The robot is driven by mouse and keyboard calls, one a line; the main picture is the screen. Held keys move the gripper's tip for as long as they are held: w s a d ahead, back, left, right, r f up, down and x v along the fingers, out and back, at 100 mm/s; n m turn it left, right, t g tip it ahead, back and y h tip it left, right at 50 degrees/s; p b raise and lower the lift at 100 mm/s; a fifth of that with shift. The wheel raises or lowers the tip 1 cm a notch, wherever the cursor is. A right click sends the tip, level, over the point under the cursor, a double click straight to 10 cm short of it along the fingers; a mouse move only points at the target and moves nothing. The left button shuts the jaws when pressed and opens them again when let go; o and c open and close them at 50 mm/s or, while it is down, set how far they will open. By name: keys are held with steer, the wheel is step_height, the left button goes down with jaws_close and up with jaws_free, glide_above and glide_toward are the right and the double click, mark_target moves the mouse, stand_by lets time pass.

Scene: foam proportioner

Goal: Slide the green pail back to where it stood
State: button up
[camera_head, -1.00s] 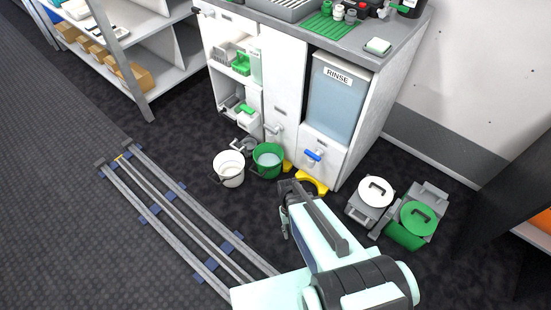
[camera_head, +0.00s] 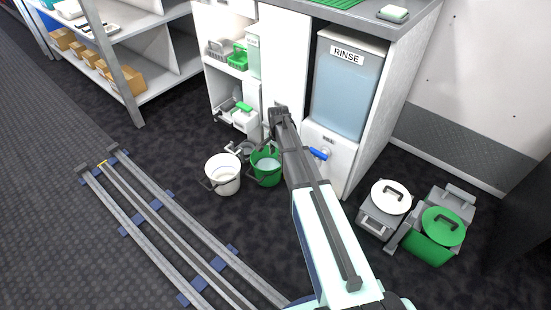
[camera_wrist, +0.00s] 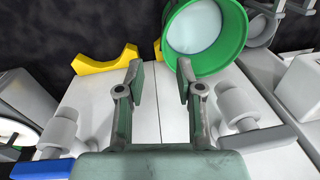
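The green pail (camera_head: 266,168) stands upright on the dark floor in front of the cabinet, just right of the white pail (camera_head: 222,175). Its contents look pale. In the wrist view the green pail (camera_wrist: 208,38) is at the top, just beyond my right-hand fingertip. My gripper (camera_head: 272,125) is up by the cabinet front, above the pail's right side in the head view. In the wrist view my gripper (camera_wrist: 160,80) is open, with nothing between its fingers. I cannot tell whether a finger touches the pail rim.
The cabinet has a rinse tank (camera_head: 347,90) and a blue tap handle (camera_head: 318,153). A yellow curved floor piece (camera_wrist: 105,60) shows in the wrist view. White-lidded (camera_head: 388,200) and green-lidded (camera_head: 438,232) containers stand at right. Floor rails (camera_head: 170,225) run at left.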

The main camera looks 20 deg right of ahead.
mark_target(274, 177)
steer(key=m, duration=0.1)
steer(key=w+m, duration=0.1)
steer(key=m, duration=0.2)
steer(key=shift+w+r+m, duration=0.25)
steer(key=shift+m, duration=0.05)
steer(key=f+b, duration=0.2)
steer(key=f, duration=0.3)
steer(key=w+f+b, duration=0.1)
steer(key=f+b, duration=0.1)
steer(key=f, duration=0.4)
steer(key=f+b, duration=0.2)
steer(key=f, duration=0.4)
steer(key=shift+w+f, duration=0.2)
steer(key=shift+w, duration=0.15)
steer(key=shift+c, duration=0.3)
jaws_close()
